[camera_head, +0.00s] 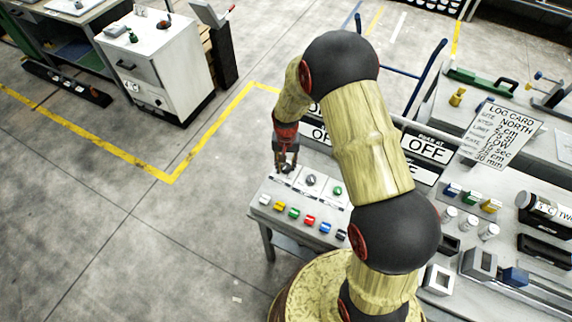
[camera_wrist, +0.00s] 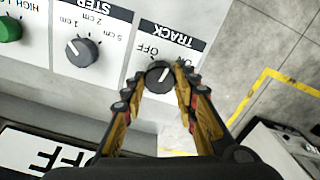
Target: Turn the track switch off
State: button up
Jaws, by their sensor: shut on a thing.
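The track switch is a dark round knob (camera_wrist: 159,75) under the black TRACK label (camera_wrist: 173,35) on a white panel in the wrist view. OFF is printed just above it. In the head view my gripper (camera_head: 286,166) reaches down to the left end of the control panel (camera_head: 279,189), mostly covering the knob.
A grey STEP knob (camera_wrist: 82,50) and a green knob (camera_wrist: 9,29) sit beside it on the panel. Several coloured switches (camera_head: 294,213) line the panel's front. An OFF sign (camera_head: 426,149) stands behind. A log card (camera_head: 501,133) and bench are right; open floor lies left.

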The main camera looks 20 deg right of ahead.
aim_at(286, 166)
jog(key=n, duration=0.5)
jog(key=shift+n, duration=0.3)
jog(key=n, duration=0.5)
dwell(0.4)
jog(key=o, duration=1.1)
jog(key=shift+o, duration=0.2)
notch_tip(286, 166, up, 12)
dwell(0.4)
